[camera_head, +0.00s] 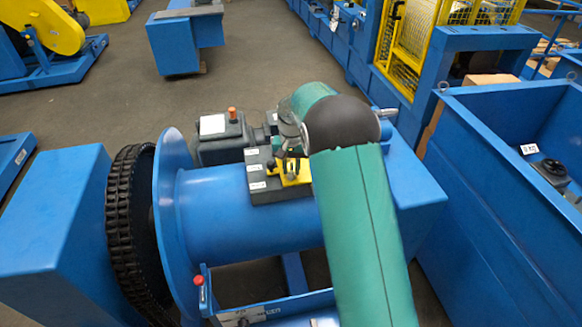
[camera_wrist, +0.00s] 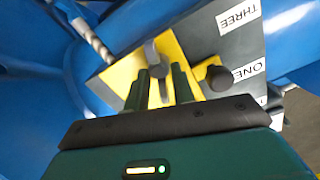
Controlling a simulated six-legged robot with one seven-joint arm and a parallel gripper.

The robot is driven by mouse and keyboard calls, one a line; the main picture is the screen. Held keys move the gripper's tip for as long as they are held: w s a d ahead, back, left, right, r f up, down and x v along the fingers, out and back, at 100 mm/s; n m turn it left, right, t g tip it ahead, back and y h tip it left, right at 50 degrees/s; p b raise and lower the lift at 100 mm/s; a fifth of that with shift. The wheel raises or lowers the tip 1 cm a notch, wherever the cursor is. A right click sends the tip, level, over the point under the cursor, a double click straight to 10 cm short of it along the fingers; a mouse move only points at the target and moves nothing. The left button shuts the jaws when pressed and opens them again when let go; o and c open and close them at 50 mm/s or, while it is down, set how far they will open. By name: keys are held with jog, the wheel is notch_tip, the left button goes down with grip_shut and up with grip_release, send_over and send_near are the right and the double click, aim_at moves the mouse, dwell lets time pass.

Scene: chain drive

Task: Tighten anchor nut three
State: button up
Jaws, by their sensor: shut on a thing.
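In the wrist view my gripper (camera_wrist: 161,90) is shut on a small grey metal piece (camera_wrist: 152,56), which stands against a yellow plate (camera_wrist: 119,75). I cannot tell whether this piece is a nut or a lever. The plate lies on a dark block (camera_wrist: 212,32) with white labels; THREE (camera_wrist: 240,16) and ONE (camera_wrist: 250,72) are readable. A dark round knob (camera_wrist: 218,77) sits to the right of my fingers. A silver ribbed rod (camera_wrist: 92,42) lies to the left. In the head view the block (camera_head: 262,178) sits on a blue drum, and my wrist partly hides it.
The blue drum (camera_head: 225,205) has a large flange (camera_head: 170,190) and a black chain (camera_head: 127,215) at its left. A dark box with a red-orange button (camera_head: 232,113) stands behind the block. A blue bin (camera_head: 470,190) is close at right. Open floor (camera_head: 110,95) lies behind.

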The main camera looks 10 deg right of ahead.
aim_at(294, 172)
jog(key=m, duration=0.4)
jog(key=shift+r+m, duration=0.15)
jog(key=shift+m, duration=0.15)
jog(key=m, duration=0.2)
jog(key=shift+d+m, duration=0.1)
jog(key=shift+m, duration=0.2)
jog(key=m, duration=0.3)
jog(key=shift+s+m, duration=0.1)
jog(key=shift+m, duration=0.3)
jog(key=shift+s+m, duration=0.1)
jog(key=shift+m, duration=1.5)
jog(key=o, duration=0.6)
jog(key=shift+o, duration=0.2)
notch_tip(294, 172, up, 14)
jog(key=shift+d, duration=0.2)
